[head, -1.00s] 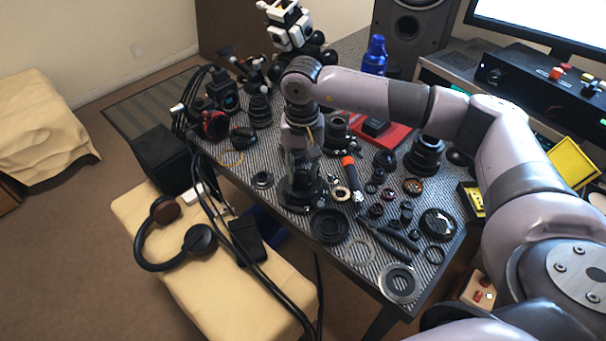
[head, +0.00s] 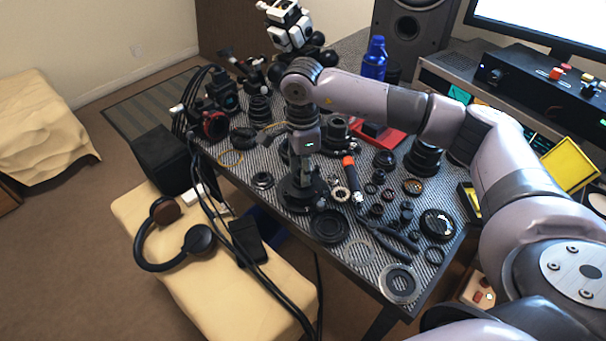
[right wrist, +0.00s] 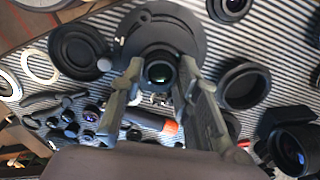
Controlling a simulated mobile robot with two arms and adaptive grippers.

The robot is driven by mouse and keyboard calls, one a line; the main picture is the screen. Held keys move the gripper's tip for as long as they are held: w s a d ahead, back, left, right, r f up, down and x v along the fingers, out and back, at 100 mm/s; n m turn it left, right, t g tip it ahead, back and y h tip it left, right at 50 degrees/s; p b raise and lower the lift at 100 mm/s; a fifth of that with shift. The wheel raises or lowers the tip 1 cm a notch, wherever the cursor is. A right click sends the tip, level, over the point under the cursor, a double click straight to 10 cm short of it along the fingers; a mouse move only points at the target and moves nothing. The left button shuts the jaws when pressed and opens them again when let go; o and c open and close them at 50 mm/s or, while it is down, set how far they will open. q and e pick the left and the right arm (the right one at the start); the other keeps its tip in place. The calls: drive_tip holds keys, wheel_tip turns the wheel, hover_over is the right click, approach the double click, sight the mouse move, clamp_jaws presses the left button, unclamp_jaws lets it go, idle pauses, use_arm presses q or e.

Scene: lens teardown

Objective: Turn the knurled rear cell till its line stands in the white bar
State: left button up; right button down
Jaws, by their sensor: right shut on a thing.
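My right gripper (head: 303,180) points down at a dark round lens fixture (head: 290,203) near the front edge of the table. In the right wrist view its two fingers (right wrist: 160,72) close on opposite sides of the rear cell (right wrist: 159,73), a small dark cylinder with a glassy centre. The cell stands at the near side of a wide black disc (right wrist: 190,30), part of that fixture. I cannot make out the cell's line or the white bar; the fingers and small size hide them. My left gripper is not in view.
An orange-tipped screwdriver (head: 353,178) lies just right of the fixture. A black ring (head: 329,226), pliers (head: 388,241) and several lens parts crowd the striped mat around it. Headphones (head: 198,239) lie on the cream bench at the left.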

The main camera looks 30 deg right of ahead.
drive_tip(key=m, duration=0.3)
drive_tip(key=shift+m, duration=0.4)
drive_tip(key=c, duration=1.1)
unclamp_jaws()
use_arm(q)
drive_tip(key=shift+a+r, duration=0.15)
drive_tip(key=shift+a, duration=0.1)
use_arm(e)
drive_tip(key=shift+r, duration=4)
